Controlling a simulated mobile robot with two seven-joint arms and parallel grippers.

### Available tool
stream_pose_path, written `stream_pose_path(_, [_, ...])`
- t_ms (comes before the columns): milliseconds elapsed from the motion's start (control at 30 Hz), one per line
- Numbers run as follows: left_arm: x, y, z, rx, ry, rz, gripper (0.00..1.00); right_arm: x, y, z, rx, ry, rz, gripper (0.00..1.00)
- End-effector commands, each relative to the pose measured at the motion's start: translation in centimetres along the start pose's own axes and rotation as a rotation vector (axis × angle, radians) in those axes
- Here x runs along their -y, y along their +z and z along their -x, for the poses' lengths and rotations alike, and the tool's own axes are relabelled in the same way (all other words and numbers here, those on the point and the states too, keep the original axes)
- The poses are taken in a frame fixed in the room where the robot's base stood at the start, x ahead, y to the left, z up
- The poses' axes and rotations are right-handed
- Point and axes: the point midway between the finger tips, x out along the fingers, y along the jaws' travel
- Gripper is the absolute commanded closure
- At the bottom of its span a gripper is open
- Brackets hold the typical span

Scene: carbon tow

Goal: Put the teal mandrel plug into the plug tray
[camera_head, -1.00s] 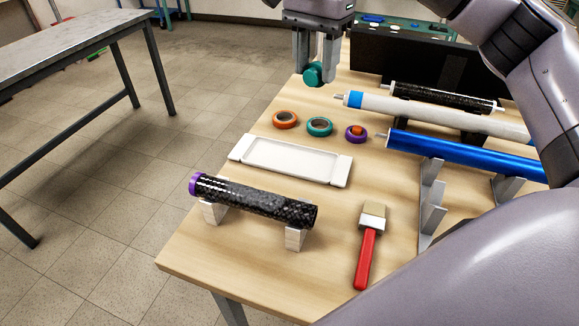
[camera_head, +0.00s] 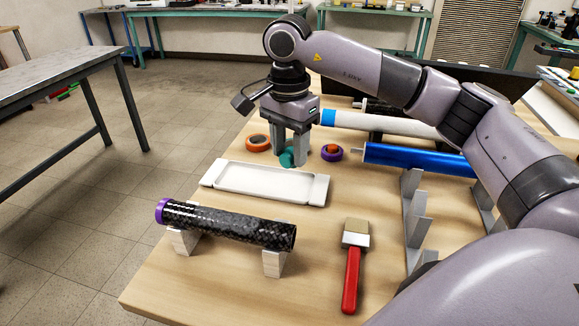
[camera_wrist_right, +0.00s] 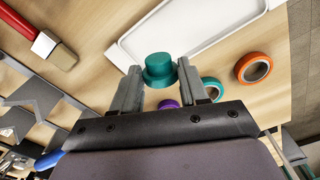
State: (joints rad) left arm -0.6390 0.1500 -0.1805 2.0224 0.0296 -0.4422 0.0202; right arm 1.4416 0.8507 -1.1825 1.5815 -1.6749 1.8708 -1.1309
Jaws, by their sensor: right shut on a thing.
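The teal mandrel plug (camera_wrist_right: 159,68) is between the fingertips of my right gripper (camera_wrist_right: 160,83) in the right wrist view. In the head view the right gripper (camera_head: 289,152) is shut on the plug (camera_head: 287,158) and points down, just behind the tray's far edge. The plug tray is likely the white shallow tray (camera_head: 262,183); it looks empty. It also shows in the right wrist view (camera_wrist_right: 190,32). My left gripper is in neither view.
A black tube (camera_head: 228,224) rests on blocks in front. A red-handled brush (camera_head: 352,270) lies at right.

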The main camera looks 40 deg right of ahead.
Motion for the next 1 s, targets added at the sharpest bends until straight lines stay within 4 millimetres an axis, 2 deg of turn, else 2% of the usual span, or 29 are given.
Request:
stream_pose_path(333, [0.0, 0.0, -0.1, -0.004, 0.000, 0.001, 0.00, -0.1, 0.1, -4.2, 0.000, 0.002, 0.002, 0.86])
stream_pose_path(700, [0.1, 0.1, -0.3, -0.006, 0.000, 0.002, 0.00, 0.0, 0.1, -4.7, 0.000, 0.000, 0.002, 0.86])
stream_pose_path(733, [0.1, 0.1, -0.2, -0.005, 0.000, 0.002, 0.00, 0.0, 0.1, -4.6, 0.000, 0.000, 0.001, 0.50])
stream_pose_path(800, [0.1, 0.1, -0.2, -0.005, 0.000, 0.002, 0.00, 0.0, 0.1, -4.6, 0.000, 0.000, 0.002, 0.31])
stream_pose_path(1000, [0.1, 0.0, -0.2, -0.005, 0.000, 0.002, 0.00, 0.0, 0.1, -4.6, 0.000, 0.000, 0.002, 0.31])
